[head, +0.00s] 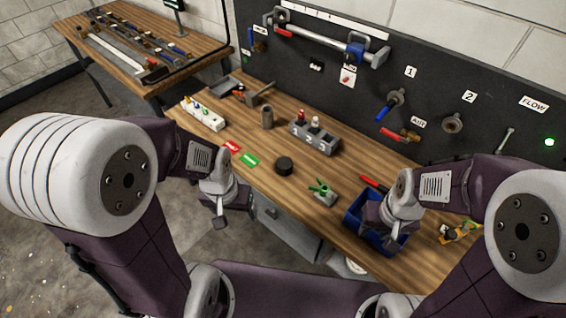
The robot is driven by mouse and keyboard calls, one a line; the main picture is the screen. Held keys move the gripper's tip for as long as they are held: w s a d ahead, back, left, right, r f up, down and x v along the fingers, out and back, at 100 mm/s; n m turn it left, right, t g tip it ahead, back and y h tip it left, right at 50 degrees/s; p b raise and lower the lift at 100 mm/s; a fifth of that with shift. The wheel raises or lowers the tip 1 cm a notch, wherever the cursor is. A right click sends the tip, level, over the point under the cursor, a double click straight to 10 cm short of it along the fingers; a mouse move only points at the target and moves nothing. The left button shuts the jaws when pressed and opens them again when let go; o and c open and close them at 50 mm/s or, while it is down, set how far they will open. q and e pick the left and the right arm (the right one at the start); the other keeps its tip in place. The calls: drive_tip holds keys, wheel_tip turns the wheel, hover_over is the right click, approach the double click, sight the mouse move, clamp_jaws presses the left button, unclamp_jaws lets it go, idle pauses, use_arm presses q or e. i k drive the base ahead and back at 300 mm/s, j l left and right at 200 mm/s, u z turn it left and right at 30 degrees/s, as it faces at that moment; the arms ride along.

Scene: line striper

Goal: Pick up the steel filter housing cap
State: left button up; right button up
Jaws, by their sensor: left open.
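No part can be named as the steel filter housing cap with certainty. A short dark round puck (284,165) lies on the middle of the wooden bench (305,190). A small upright grey-brown cylinder (267,117) stands further back on the bench. My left gripper (220,222) hangs by the bench's front edge, left of the puck, open and apart from both. My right gripper (392,232) is over the blue bin (356,218) at the right; its fingers are hard to make out. Its arm hides part of the bin.
A grey block with bottles (316,138), a white rack (203,114), red and green cards (249,160) and a green-handled tool (322,191) are on the bench. A dark panel (440,85) with valves stands behind. A second table (135,50) is at the back left.

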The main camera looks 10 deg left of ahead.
sight(284, 164)
drive_tip(key=i+j+z, duration=0.15)
drive_tip(key=j+z, duration=0.25)
drive_tip(key=i+j+z, duration=0.1)
drive_tip(key=j+z, duration=1.1)
drive_tip(key=j, duration=0.15)
